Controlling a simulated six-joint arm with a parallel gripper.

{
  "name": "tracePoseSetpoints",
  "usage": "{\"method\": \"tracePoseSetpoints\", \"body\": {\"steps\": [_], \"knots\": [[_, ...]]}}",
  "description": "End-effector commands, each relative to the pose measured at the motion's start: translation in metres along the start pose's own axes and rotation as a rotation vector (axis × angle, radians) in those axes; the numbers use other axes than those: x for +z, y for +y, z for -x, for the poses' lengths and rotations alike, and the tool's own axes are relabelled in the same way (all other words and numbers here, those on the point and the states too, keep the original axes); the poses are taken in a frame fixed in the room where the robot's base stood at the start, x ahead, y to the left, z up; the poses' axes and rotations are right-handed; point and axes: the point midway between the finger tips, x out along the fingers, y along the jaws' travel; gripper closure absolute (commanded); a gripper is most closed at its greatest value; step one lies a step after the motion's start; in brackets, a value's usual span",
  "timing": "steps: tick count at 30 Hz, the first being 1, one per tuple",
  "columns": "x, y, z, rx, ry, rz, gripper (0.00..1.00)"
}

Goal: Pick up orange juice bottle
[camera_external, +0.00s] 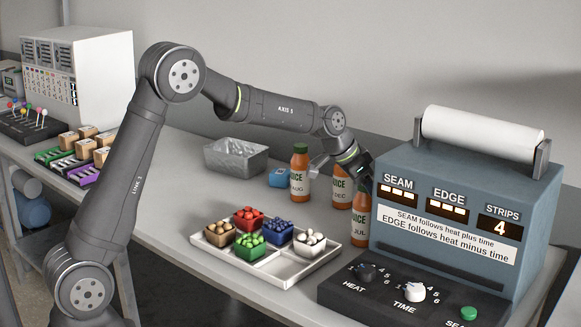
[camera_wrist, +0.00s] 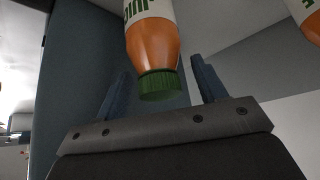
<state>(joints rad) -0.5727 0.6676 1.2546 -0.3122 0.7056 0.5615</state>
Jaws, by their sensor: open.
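Three orange juice bottles with green caps and white labels stand on the bench in the external view. The AUG bottle (camera_external: 299,174) is at the left, the DEC bottle (camera_external: 341,197) is partly hidden, and the JUL bottle (camera_external: 361,222) is nearest the blue machine. My gripper (camera_external: 362,170) is just above the JUL bottle's top, beside the machine. In the wrist view my gripper (camera_wrist: 160,72) is open, and one bottle (camera_wrist: 153,42) appears between its two fingers, cap toward the palm. Contact cannot be told. Another bottle (camera_wrist: 313,28) shows at the right edge.
The blue sealing machine (camera_external: 465,195) stands close to the right of the bottles. A white tray (camera_external: 290,272) with several coloured cups lies in front. A grey metal pan (camera_external: 235,158) and a blue block (camera_external: 281,178) are to the left.

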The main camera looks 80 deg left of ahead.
Motion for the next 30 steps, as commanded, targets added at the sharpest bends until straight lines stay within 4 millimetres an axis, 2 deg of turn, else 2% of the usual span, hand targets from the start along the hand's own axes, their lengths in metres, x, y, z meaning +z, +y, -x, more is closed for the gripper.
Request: {"method": "tracePoseSetpoints", "body": {"steps": [3, 8, 11, 18, 26, 30], "knots": [[0.0, 0.0005, -0.0087, 0.0, 0.0, -0.001, 0.36], [-0.0001, 0.0003, -0.0084, 0.0, 0.001, -0.001, 0.36], [-0.0001, 0.0003, -0.0083, 0.0, 0.001, -0.001, 0.51], [0.0003, 0.0003, -0.0084, 0.0, 0.0, -0.001, 0.98], [0.0005, 0.0003, -0.0084, 0.0, -0.001, -0.001, 1.0], [-0.0045, 0.0001, -0.0012, 0.0, 0.001, -0.001, 1.0]]}}
